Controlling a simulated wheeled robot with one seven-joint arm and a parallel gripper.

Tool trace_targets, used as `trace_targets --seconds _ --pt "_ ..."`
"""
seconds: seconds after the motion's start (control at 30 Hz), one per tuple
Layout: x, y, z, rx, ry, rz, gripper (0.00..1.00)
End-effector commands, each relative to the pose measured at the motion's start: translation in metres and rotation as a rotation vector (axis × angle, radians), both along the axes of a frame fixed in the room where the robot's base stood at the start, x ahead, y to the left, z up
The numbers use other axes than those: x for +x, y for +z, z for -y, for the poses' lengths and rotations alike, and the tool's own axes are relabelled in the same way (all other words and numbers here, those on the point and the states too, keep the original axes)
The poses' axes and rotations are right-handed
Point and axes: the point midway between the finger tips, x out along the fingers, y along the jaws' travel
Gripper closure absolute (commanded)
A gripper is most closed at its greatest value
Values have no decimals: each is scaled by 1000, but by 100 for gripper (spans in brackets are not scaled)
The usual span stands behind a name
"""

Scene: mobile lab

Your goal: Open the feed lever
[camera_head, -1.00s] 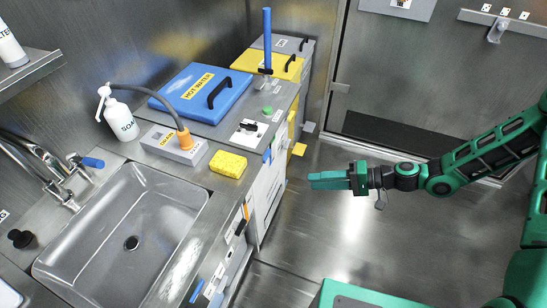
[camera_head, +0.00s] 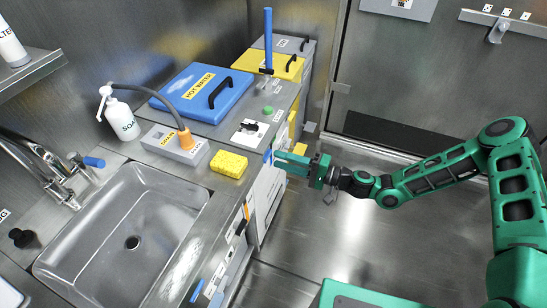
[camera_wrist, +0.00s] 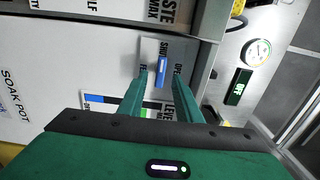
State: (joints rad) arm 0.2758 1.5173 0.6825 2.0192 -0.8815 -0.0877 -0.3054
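The feed lever (camera_wrist: 162,69) is a small blue handle on a light plate marked SHUT and OPEN, on the white front of the unit in the wrist view. In the head view a small blue part (camera_head: 267,155) shows at the counter's front face, close to my fingertips; it looks like the same lever. My gripper (camera_wrist: 163,80) is open and empty, its two green fingers on either side of the lever in the wrist picture. In the head view my gripper (camera_head: 277,161) points left at the cabinet front. I cannot tell whether the fingers touch the lever.
A round gauge (camera_wrist: 257,52) and a small green display (camera_wrist: 239,86) sit on the panel at right. On the counter are a yellow sponge (camera_head: 229,164), a grey box (camera_head: 175,144), a soap bottle (camera_head: 121,118) and a sink (camera_head: 122,225). The floor (camera_head: 345,235) is clear.

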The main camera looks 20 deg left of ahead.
Motion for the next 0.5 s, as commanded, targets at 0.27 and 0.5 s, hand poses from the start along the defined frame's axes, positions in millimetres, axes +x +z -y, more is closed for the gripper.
trace_targets --seconds 0.27,0.5 --pt "3 0 -33 0 0 0 69" --pt "3 0 -39 -1 -1 0 69"
